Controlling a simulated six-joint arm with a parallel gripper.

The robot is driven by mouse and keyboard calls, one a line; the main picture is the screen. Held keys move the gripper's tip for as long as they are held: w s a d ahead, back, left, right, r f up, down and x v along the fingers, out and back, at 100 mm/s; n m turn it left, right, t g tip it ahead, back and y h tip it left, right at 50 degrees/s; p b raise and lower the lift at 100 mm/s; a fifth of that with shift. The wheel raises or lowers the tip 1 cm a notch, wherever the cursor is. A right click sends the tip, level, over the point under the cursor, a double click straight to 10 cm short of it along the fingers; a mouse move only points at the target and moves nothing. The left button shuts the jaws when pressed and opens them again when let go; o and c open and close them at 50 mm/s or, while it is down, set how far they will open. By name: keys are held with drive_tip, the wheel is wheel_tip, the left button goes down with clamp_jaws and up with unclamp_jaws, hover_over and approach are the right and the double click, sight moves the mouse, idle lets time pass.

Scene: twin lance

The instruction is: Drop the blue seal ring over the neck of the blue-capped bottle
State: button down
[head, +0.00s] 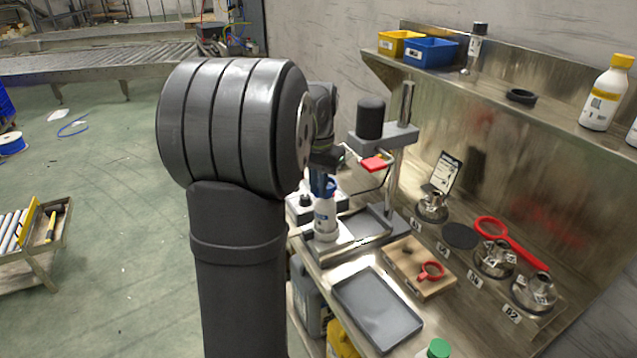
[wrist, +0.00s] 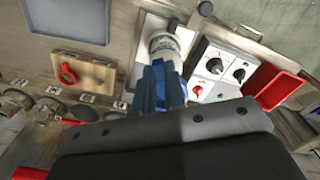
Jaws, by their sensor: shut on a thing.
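The white bottle (head: 325,218) stands upright on the grey fixture on the bench, with blue showing at its top. It also shows in the wrist view (wrist: 165,43), just beyond my fingers. My gripper (head: 322,178) is directly above or at the top of the bottle, shut on the blue seal ring (head: 332,185). In the wrist view my gripper (wrist: 166,88) looks blue and dark, and the ring is hard to separate from the fingers. I cannot tell whether the ring is around the neck or just above it.
A press with a black head (head: 371,118) stands close behind the bottle. A red ring (head: 431,271) lies on a wooden board, with a grey tray (head: 378,308) in front. A control box with knobs (wrist: 217,68) and a red bin (wrist: 279,88) are beside the bottle.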

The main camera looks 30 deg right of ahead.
drive_tip(key=shift+f, duration=0.75)
idle(0.3)
drive_tip(key=c, duration=1.4)
unclamp_jaws()
wheel_tip(320, 180, up, 17)
drive_tip(key=shift+r, duration=0.2)
drive_tip(key=shift+f, duration=0.1)
wheel_tip(320, 180, down, 17)
drive_tip(key=shift+f, duration=0.15)
